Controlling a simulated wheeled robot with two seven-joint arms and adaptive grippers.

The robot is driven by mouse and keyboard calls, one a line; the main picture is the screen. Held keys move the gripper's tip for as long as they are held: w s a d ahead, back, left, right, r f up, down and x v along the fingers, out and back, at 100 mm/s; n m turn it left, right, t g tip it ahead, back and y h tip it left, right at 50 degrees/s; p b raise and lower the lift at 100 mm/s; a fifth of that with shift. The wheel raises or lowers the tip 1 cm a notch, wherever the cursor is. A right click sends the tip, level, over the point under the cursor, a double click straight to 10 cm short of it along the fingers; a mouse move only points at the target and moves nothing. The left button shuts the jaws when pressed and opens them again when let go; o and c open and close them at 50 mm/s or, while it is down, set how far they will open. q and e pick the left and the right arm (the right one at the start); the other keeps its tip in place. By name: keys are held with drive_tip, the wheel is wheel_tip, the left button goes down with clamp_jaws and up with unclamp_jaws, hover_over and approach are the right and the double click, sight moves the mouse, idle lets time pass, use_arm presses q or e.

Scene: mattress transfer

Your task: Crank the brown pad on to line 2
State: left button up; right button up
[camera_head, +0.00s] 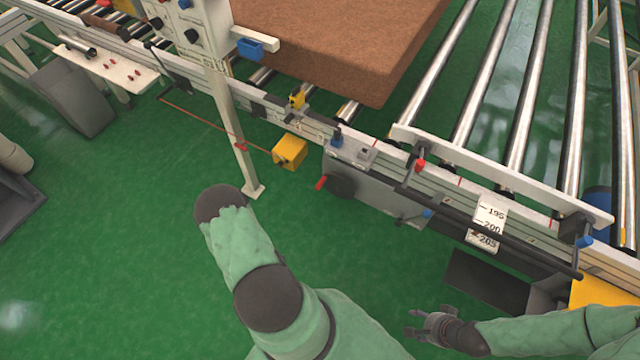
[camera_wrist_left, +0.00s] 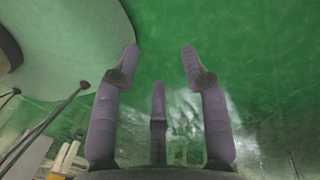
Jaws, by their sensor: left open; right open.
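The brown pad (camera_head: 340,45) is a thick block lying flat on the rollers (camera_head: 480,100) at the top of the head view. Its far part is cut off by the frame. Several small handles sit along the conveyor's side, including a red handle (camera_head: 321,183) by a dark box and a blue one (camera_head: 585,241); I cannot tell which is the crank. My right gripper (camera_head: 412,324) is open and empty, low over the floor and apart from the conveyor. My left gripper (camera_wrist_left: 160,50) is open and empty in the left wrist view, with green floor beyond it. No line 2 marking is readable.
A white scale plate (camera_head: 488,226) reading 195, 200 and 205 is on the conveyor's side. A post with a control panel (camera_head: 190,28) stands before the conveyor. A yellow box (camera_head: 290,151) hangs beside the rail. A grey bin (camera_head: 75,98) stands left. Green floor (camera_head: 120,240) is clear.

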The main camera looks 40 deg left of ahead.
use_arm(q)
drive_tip(key=w+d+r+n+t+h, duration=0.2)
drive_tip(key=w+d+r+n+h, duration=0.25)
drive_tip(key=d+n, duration=0.45)
drive_tip(key=w+r+n+t+h, duration=0.2)
drive_tip(key=w+r+n+t, duration=0.45)
drive_tip(key=w+n, duration=0.3)
drive_tip(key=n+t+y+p, duration=0.2)
drive_tip(key=n+t+y, duration=0.85)
drive_tip(key=n, duration=0.55)
approach(317, 189)
drive_tip(key=w+g+y, duration=0.2)
drive_tip(key=b+x, duration=0.1)
drive_tip(key=x, duration=0.6)
drive_tip(key=r+b+x, duration=0.1)
drive_tip(key=x, duration=0.2)
drive_tip(key=shift+w+d+b, duration=0.2)
drive_tip(key=shift+w+b, duration=0.1)
clamp_jaws()
